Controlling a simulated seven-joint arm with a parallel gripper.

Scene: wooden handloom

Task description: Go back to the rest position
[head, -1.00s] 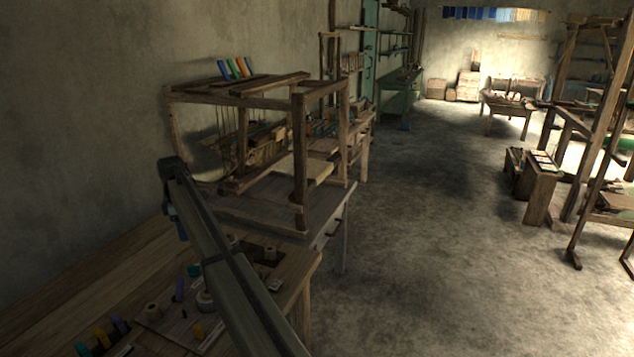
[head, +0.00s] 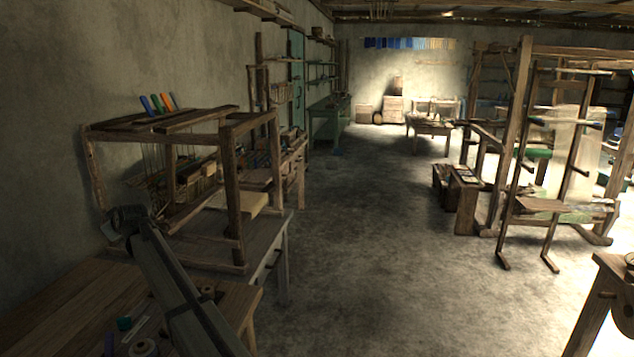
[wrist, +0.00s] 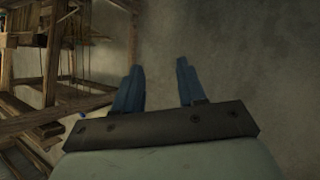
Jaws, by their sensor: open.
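My gripper shows in the wrist view (wrist: 158,88) with its two blue fingers apart and nothing between them. It points toward a bare grey wall. In the head view my arm reaches up from the bottom over the front workbench, and the fingers are not clearly seen there. The small wooden handloom (head: 232,180) stands on a table just beyond my arm. Part of its wooden frame also shows at the left of the wrist view (wrist: 50,60), apart from the fingers.
The front workbench (head: 70,300) carries spools and small items, such as a pale spool (head: 144,347). A large loom (head: 500,150) stands at the right. A stool (head: 600,290) is at the right edge. The floor (head: 370,260) between is clear.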

